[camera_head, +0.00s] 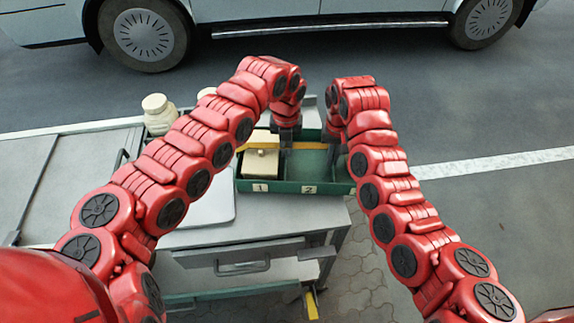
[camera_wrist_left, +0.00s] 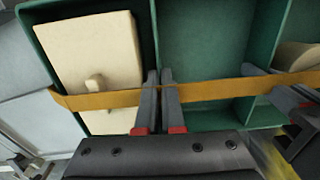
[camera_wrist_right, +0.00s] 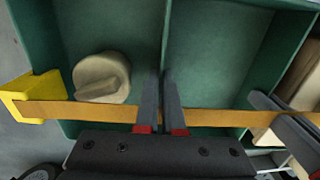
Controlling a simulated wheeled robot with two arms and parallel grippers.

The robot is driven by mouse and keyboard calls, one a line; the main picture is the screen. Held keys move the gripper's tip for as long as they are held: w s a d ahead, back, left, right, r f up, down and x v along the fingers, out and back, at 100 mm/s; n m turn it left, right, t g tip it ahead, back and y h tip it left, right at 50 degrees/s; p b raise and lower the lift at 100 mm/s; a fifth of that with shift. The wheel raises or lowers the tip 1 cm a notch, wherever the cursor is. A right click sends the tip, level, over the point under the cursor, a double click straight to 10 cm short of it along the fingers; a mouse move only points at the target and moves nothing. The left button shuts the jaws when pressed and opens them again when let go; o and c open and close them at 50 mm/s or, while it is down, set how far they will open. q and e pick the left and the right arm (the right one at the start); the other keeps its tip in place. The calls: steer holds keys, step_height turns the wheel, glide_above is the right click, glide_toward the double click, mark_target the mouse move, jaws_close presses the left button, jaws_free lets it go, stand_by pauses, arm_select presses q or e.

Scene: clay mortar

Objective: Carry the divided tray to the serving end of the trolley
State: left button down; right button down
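The green divided tray (camera_head: 298,187) stands out at the right end of the grey trolley (camera_head: 255,232), with labels 1 and 2 on its near wall. A cream block (camera_wrist_left: 90,60) lies in one end compartment, the middle one is empty, and a round knobbed cream piece (camera_wrist_right: 101,77) is in the other end. A flat orange strap (camera_wrist_left: 225,90) crosses the tray. My left gripper (camera_wrist_left: 160,75) is closed around the divider beside the block. My right gripper (camera_wrist_right: 162,75) is closed around the divider beside the round piece. Whether the tray touches the trolley top is hidden.
Cream jars (camera_head: 157,112) stand behind my left arm. A pale flat board (camera_head: 207,207) lies left of the tray. A drawer handle (camera_head: 243,267) is on the trolley's front. Paving and road lie right of the trolley, and a parked vehicle (camera_head: 330,18) is beyond.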

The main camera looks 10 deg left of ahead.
arm_select(q)
steer(key=c, duration=1)
jaws_free()
steer(key=shift+f, duration=0.2)
steer(key=shift+c, duration=0.2)
arm_select(e)
steer(key=c, duration=1)
jaws_free()
steer(key=shift+f, duration=0.2)
steer(key=shift+c, duration=0.2)
steer(key=shift+r, duration=0.25)
arm_select(q)
step_height(320, 180, up, 12)
arm_select(e)
step_height(320, 180, up, 12)
steer(key=shift+f, duration=0.25)
